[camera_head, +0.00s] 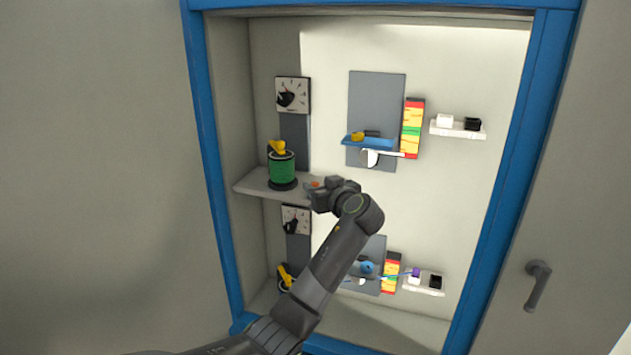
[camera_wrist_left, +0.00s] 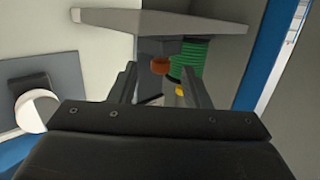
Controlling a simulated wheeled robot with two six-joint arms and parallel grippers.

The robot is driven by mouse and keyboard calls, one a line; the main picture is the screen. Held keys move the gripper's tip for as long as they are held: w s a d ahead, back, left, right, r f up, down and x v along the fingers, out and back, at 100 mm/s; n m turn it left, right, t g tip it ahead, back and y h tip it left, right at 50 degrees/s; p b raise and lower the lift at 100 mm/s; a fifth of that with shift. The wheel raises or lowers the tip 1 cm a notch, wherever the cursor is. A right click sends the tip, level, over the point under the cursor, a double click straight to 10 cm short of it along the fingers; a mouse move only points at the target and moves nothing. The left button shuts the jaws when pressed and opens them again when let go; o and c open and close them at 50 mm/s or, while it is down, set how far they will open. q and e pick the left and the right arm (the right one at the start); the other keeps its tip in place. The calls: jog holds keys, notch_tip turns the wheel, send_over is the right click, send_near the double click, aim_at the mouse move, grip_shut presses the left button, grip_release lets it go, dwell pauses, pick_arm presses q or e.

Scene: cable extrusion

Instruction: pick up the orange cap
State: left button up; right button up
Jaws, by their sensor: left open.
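The orange cap (camera_head: 313,184) shows as a small patch on the shelf, beside the green spool (camera_head: 282,172) and partly hidden by my left gripper (camera_head: 316,193). In the left wrist view, the orange cap (camera_wrist_left: 161,66) is seen between the two spread fingers of my left gripper (camera_wrist_left: 162,84), beyond the fingertips' line of sight. The green spool (camera_wrist_left: 188,58) is beside it. My left gripper is open and nothing is held in it. I cannot tell how far the fingertips are from the cap. My right gripper is in neither view.
The shelf (camera_head: 250,186) is inside a blue-framed cabinet (camera_head: 205,130). A yellow part (camera_head: 277,147) tops the spool. A grey panel (camera_head: 377,95), a coloured strip (camera_head: 412,128) and a white ledge (camera_head: 457,132) are on the back wall. A lower station lies behind my arm.

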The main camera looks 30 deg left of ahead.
pick_arm(q)
jog(key=shift+p+x, duration=0.5)
jog(key=shift+x, duration=0.5)
jog(key=shift+w+a, duration=0.2)
jog(key=shift+a, duration=0.15)
grip_shut()
